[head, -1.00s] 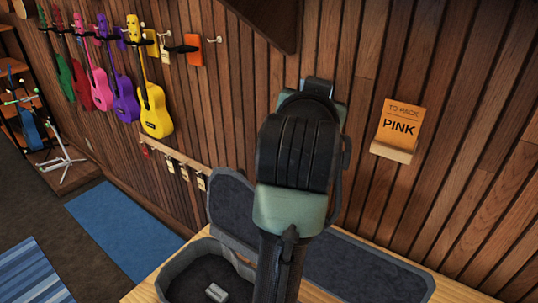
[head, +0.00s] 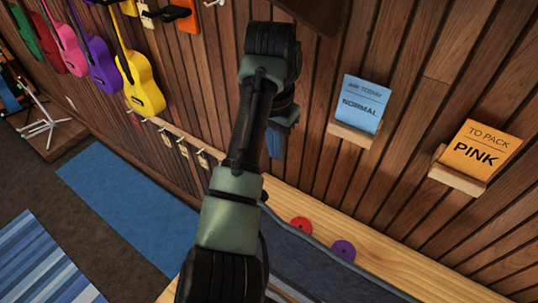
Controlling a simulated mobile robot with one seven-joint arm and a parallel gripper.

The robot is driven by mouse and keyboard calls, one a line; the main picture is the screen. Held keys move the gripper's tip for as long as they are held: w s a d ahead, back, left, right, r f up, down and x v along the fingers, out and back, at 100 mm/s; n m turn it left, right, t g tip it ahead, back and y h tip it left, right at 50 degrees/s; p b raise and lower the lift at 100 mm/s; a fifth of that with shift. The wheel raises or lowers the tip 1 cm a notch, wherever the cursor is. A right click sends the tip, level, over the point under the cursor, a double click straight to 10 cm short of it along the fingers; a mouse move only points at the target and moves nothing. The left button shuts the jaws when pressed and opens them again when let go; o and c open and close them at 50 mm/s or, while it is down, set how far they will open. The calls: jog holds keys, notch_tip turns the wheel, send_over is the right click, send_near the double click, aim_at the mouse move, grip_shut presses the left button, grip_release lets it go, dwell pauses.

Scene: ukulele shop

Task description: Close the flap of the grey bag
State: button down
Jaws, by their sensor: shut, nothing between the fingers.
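Part of the grey bag (head: 320,268) shows at the bottom centre, as a dark grey panel with a paler rim on the wooden bench. My arm covers its left part, and the picture's bottom edge cuts it off. I cannot tell from this view how far the flap stands open. My arm rises from the bottom centre and bends over at the top. My gripper (head: 275,145) hangs beyond the forearm, partly hidden by it, with narrow bluish tips pointing down. It is shut and empty, above and behind the bag and apart from it.
A red disc (head: 301,227) and a purple disc (head: 343,250) lie on the bench (head: 400,264) behind the bag. A blue card (head: 360,104) and an orange card (head: 475,150) stand in wall holders. Ukuleles hang at left. A blue mat (head: 125,215) lies on the floor.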

notch_tip(320, 180, down, 8)
jog(key=s+a+p, duration=0.1)
jog(key=s+p, duration=0.2)
jog(key=p, duration=0.1)
jog(key=shift+a+f, duration=0.25)
jog(key=shift+a, duration=0.15)
dwell(0.3)
